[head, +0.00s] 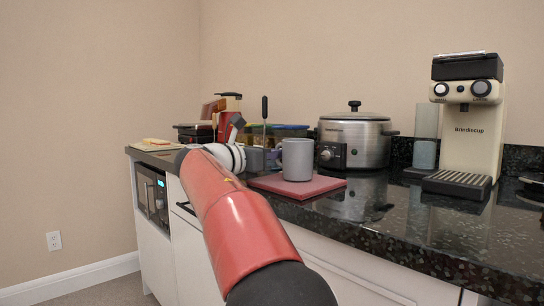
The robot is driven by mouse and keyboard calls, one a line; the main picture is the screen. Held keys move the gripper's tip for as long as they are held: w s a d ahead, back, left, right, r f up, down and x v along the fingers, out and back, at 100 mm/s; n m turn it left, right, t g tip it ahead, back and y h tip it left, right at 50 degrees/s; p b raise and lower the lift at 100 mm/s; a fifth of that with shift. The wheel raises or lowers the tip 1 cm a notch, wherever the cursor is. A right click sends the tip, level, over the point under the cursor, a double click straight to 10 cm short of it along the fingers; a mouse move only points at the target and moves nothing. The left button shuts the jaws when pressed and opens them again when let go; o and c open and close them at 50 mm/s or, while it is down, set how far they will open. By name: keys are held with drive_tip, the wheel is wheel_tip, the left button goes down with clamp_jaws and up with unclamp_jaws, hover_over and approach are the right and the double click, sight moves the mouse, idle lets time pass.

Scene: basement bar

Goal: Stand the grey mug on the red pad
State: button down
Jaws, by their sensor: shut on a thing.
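The grey mug (298,160) is upright over the red pad (325,187) on the dark counter. Its base appears to meet the pad, though a small gap cannot be ruled out. My gripper (273,159) reaches in from the left and is shut on the mug at its left, handle side. The fingers are small in the head view, and their exact hold on the handle is partly hidden. My red arm covers the pad's near left surroundings.
A slow cooker (355,137) stands behind and right of the mug. A coffee machine (470,125) is farther right. Red and dark items (228,118) crowd the back left. The glossy counter (400,210) is clear at front right.

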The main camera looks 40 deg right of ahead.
drive_tip(key=shift+f, duration=0.1)
drive_tip(key=c, duration=1.5)
unclamp_jaws()
drive_tip(key=shift+r, duration=0.2)
drive_tip(key=a, duration=0.4)
drive_tip(key=s+a, duration=0.1)
drive_tip(key=a, duration=0.3)
drive_tip(key=a+p, duration=0.1)
drive_tip(key=a, duration=0.3)
drive_tip(key=shift+s+f, duration=0.1)
drive_tip(key=shift+s, duration=0.05)
